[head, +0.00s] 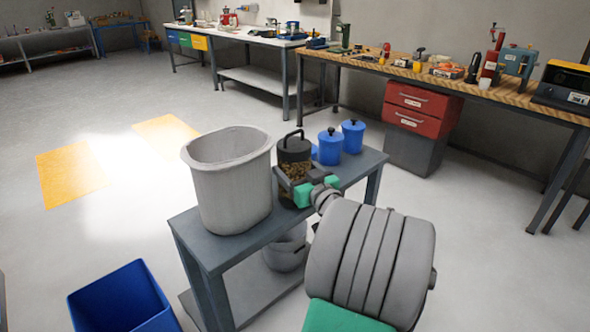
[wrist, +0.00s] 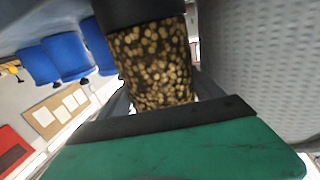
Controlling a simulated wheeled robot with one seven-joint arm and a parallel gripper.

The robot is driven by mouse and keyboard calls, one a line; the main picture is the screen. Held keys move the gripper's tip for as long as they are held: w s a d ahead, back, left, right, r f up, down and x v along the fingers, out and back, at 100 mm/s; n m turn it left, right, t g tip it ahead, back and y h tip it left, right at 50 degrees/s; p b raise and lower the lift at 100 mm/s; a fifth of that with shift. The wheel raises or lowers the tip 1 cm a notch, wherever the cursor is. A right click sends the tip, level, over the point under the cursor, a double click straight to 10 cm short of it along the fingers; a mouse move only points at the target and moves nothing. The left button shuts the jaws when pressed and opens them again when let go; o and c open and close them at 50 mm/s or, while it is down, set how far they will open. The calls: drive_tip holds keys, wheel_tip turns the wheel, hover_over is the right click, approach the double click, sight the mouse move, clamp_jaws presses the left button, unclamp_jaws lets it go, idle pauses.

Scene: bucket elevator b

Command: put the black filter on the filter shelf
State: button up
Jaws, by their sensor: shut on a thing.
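The black filter (head: 294,150) has a dark top with a loop handle and a lower body filled with tan pellets. It is upright at the grey stand (head: 245,238), between the big grey bucket and the blue canisters. My gripper (head: 297,182) is shut on its lower body. In the wrist view the filter's pellet-filled body (wrist: 152,62) is between the jaws; its base is hidden. I cannot tell whether it touches the stand top. No shelf is marked as the filter shelf; the stand has a top and a lower shelf (head: 245,300).
The big grey bucket (head: 230,180) stands close left of the filter. Blue canisters (head: 331,146) stand close behind it on the right. A smaller bucket (head: 285,250) is on the lower shelf. A blue bin (head: 122,298) is on the floor at front left.

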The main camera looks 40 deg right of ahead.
drive_tip(key=shift+f, duration=0.2)
drive_tip(key=o, duration=1.9)
